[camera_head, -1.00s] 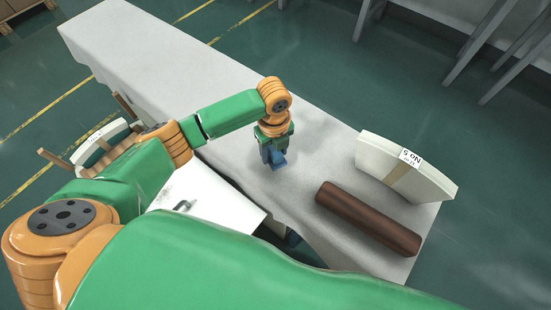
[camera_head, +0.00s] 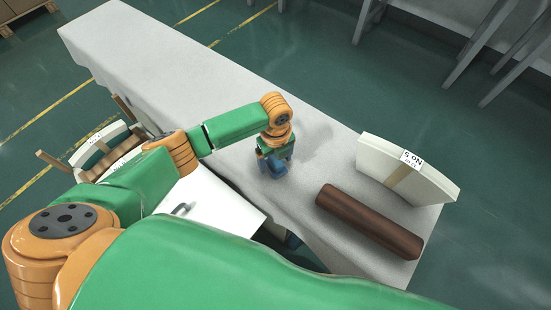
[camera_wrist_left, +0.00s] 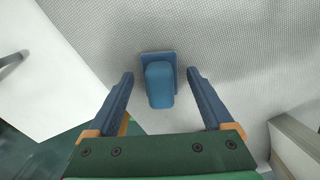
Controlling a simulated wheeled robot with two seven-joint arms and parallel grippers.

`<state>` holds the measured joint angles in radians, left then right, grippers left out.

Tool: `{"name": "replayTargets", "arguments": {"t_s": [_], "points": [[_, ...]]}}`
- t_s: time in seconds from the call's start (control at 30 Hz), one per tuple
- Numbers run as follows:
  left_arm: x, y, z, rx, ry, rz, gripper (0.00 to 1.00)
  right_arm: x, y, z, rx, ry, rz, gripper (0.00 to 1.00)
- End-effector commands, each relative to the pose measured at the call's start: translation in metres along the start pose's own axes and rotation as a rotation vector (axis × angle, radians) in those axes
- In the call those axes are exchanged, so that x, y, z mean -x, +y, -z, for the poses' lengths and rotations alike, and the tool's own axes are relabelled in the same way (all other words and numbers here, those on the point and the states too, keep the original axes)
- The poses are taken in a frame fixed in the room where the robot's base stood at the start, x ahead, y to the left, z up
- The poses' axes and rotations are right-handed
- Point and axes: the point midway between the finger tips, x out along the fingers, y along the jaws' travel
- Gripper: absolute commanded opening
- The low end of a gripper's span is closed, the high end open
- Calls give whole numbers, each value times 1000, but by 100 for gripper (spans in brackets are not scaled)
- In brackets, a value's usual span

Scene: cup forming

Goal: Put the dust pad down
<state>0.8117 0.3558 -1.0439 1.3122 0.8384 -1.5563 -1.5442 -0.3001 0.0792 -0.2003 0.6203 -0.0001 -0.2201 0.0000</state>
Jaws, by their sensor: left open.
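The dust pad (camera_wrist_left: 159,85) is a blue block with a narrower raised grip on a flat base. In the left wrist view it lies on the pale cloth of the table (camera_head: 150,62). My left gripper (camera_wrist_left: 159,73) is open, with one finger on each side of the pad and a gap showing on both sides. In the head view the left gripper (camera_head: 270,160) points down at the table, and its blue fingers and the blue pad are hard to tell apart. My right gripper does not show.
A dark brown roll (camera_head: 368,222) lies right of the left gripper. Behind it stands a white curved block (camera_head: 430,184) with a label. A white panel with a handle (camera_head: 215,205) is at the near side, and crate-held pieces (camera_head: 98,150) are at left. The table's far left is clear.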

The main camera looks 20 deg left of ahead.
Motion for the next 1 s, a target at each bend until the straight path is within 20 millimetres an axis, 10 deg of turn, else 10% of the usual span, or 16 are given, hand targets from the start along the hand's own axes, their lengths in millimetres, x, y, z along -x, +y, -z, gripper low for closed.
{"name": "replayTargets", "arguments": {"t_s": [0.5, 1.0], "points": [[116, -1, -1, 1, -1, 2, 85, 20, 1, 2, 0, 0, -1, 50], [122, 0, 0, 1, 1, 0, 85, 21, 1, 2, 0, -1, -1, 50]]}}
